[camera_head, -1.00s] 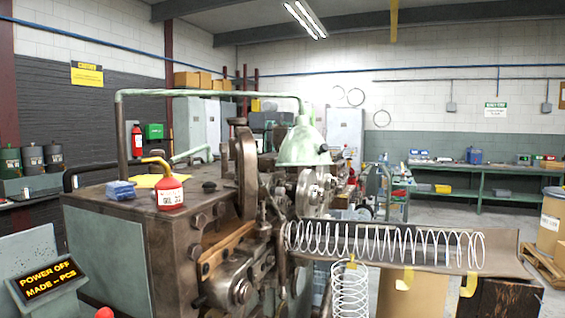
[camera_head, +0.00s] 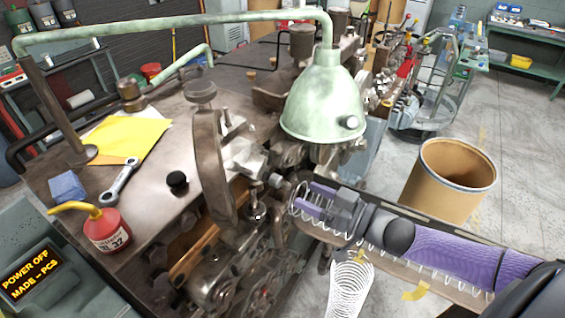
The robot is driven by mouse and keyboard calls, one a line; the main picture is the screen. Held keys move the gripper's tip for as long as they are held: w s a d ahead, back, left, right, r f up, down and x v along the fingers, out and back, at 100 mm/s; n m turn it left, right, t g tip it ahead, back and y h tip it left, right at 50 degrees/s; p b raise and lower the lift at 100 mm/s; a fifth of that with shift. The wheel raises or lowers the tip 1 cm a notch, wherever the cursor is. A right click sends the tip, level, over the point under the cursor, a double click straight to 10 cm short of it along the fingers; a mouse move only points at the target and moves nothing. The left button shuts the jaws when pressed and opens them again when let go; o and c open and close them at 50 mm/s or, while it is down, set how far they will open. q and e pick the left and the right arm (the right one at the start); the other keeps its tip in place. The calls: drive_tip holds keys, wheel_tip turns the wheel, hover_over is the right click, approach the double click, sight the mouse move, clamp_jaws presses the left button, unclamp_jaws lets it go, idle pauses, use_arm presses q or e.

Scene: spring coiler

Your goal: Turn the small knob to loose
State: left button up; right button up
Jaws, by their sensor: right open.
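My right arm comes in from the lower right over the spring trough. Its open gripper (camera_head: 287,186) is beside the coiling head (camera_head: 246,160), below the green lamp shade (camera_head: 323,100). The fingertips are small and partly lost among the metal parts, so contact cannot be told. Several knobs show and I cannot tell which is the task's small knob. A black knob (camera_head: 177,182) stands on the machine top, left of the upright lever and apart from the gripper. A small upright metal screw post (camera_head: 256,212) stands just left of the gripper. My left gripper is out of view.
A red oil can (camera_head: 108,232), blue cloth (camera_head: 67,187), wrench (camera_head: 119,179) and yellow paper (camera_head: 128,138) lie on the machine top. A hanging wire spring (camera_head: 349,290) is below my arm. A brown drum (camera_head: 450,180) stands on the open floor to the right.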

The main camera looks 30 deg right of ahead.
sight(280, 183)
drive_tip(key=x, duration=0.7)
drive_tip(key=shift+w+a, duration=0.35)
drive_tip(key=shift+w, duration=0.05)
clamp_jaws()
